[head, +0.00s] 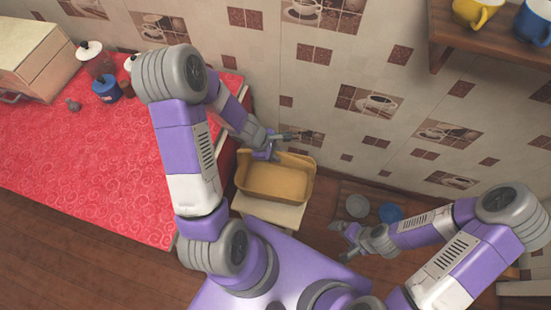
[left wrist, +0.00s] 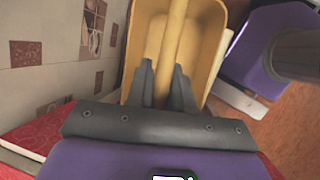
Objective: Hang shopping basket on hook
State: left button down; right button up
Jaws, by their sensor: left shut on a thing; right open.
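The shopping basket (head: 275,182) is tan-yellow, open-topped and roughly upright by the wall. My left gripper (head: 272,148) is at its wall side, shut on its handle. In the left wrist view, the gripper's dark fingers (left wrist: 168,85) close on the handle (left wrist: 172,45), which runs across the basket (left wrist: 143,45). A small grey rod-like piece (head: 300,136) shows against the wall beside the gripper; I cannot tell clearly whether it is the hook. My right gripper (head: 347,242) is open and empty, low at the right, apart from the basket.
A pale stool or small table (head: 272,213) is below the basket; contact is unclear. A red-covered counter (head: 90,165) fills the left, with jars and a wooden box (head: 38,58). A wooden shelf with mugs (head: 490,42) is upper right. Two bowls (head: 390,212) lie low by the wall.

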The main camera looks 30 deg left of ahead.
pick_arm(q)
jog(key=shift+f+b, duration=0.6)
jog(key=shift+f, duration=0.55)
jog(key=shift+f, duration=0.2)
jog(key=c, duration=1)
grip_release()
jog(key=p+v, duration=0.5)
jog(key=v, duration=0.2)
jog(key=shift+a+r, duration=0.2)
jog(key=shift+a, duration=0.1)
